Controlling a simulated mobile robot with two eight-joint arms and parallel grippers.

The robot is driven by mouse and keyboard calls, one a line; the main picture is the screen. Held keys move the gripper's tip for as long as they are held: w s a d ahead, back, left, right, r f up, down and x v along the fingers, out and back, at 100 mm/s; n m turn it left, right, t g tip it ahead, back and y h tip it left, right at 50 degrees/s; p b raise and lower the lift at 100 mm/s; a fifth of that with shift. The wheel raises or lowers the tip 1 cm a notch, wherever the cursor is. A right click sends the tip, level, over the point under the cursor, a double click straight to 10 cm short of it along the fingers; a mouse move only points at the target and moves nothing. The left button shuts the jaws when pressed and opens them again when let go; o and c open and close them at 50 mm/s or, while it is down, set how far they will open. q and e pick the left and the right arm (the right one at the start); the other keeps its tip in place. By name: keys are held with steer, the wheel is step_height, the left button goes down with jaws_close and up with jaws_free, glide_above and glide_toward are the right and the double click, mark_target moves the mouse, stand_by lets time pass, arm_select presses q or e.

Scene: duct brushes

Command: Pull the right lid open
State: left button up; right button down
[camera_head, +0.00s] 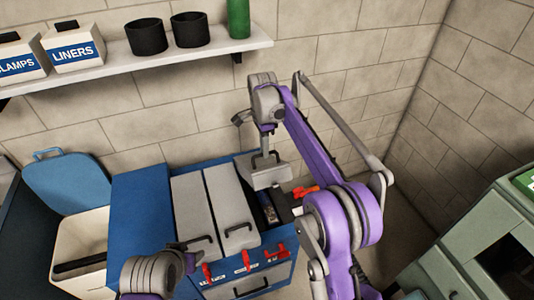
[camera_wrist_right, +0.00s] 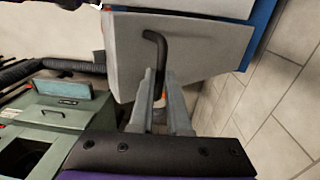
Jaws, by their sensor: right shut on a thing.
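The blue cabinet (camera_head: 140,215) has grey lids side by side. The right lid (camera_head: 270,176) is raised and tilted up from its compartment, whose dark inside (camera_head: 268,210) shows a brush-like thing. My right gripper (camera_head: 262,140) is shut on the dark handle of this lid. In the right wrist view the fingers (camera_wrist_right: 160,100) close around the bent black handle (camera_wrist_right: 156,55) on the grey lid (camera_wrist_right: 195,45). The left lid (camera_head: 190,215) and middle lid (camera_head: 230,205) lie shut. Part of my left arm shows at the bottom; its gripper (camera_head: 185,262) is not clear enough to judge.
Red latches (camera_head: 207,272) line the cabinet front above a drawer handle (camera_head: 250,290). A cream bin (camera_head: 75,235) with a blue lid (camera_head: 70,182) stands left. A shelf (camera_head: 180,60) holds boxes and dark cups. A green cabinet (camera_head: 450,265) stands right.

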steer(key=shift+w+f, duration=0.1)
steer(key=shift+f, duration=0.2)
steer(key=c, duration=1.2)
jaws_free()
steer(key=shift+a, duration=0.1)
steer(key=o, duration=0.3)
steer(key=shift+w+f, duration=0.1)
steer(key=shift+w, duration=0.2)
steer(key=shift+s, duration=0.1)
steer(key=shift+r, duration=0.35)
steer(key=r, duration=1)
steer(key=shift+w+a+r, duration=0.1)
steer(key=shift+w+r, duration=0.05)
steer(key=shift+w, duration=0.1)
